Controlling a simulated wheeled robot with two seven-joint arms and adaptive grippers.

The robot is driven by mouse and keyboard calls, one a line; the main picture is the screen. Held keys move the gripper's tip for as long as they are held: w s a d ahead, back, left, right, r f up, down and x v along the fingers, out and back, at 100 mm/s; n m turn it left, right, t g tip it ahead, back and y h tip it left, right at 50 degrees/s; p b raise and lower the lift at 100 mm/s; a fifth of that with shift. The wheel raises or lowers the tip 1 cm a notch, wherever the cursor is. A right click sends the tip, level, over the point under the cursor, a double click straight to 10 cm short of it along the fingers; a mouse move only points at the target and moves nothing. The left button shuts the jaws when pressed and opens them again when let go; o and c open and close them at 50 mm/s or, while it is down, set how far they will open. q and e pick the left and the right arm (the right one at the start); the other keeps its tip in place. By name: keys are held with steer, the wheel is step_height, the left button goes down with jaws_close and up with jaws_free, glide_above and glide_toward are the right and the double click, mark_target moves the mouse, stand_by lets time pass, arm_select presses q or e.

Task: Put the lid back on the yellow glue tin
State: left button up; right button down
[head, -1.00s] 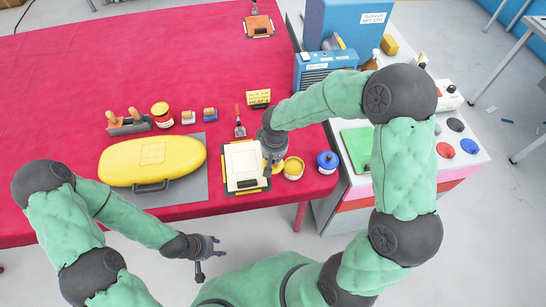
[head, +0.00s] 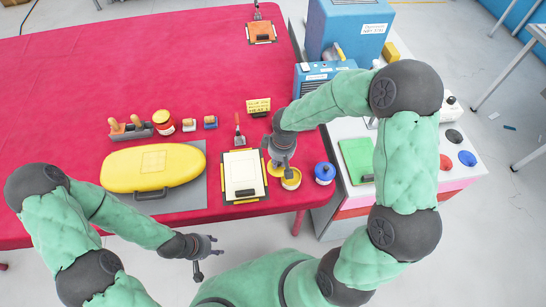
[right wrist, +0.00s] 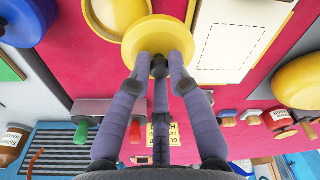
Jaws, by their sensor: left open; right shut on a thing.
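The yellow glue tin (head: 291,183) stands near the right front of the red table, beside a blue-lidded tin (head: 325,174). My right gripper (head: 283,171) is shut on the yellow lid (head: 273,169), slightly left of and above the tin. In the right wrist view the lid (right wrist: 158,32) sits at my fingertips and partly overlaps the open tin (right wrist: 115,12), which has a pale inside. I cannot tell whether they touch. My left gripper (head: 208,254) is open and empty, off the front edge of the table.
A clipboard with white paper (head: 242,174) lies just left of the tin. A yellow inflatable (head: 153,165) on a grey mat lies further left. A yellow sign (head: 259,106) stands behind. A side bench with a green board (head: 356,158) stands to the right.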

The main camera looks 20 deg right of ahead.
arm_select(q)
steer(key=shift+r+p, duration=2.4)
steer(key=shift+r, duration=0.4)
arm_select(e)
steer(key=shift+s+d+r+n, duration=1.75)
steer(key=shift+d+r+n, duration=0.1)
steer(key=shift+n, duration=1.25)
arm_select(q)
steer(key=shift+f+b, duration=2.75)
arm_select(e)
steer(key=shift+y, duration=0.3)
steer(key=shift+f, duration=3.25)
steer(key=shift+f, duration=0.1)
steer(key=c, duration=1.1)
jaws_free()
steer(key=o, duration=0.5)
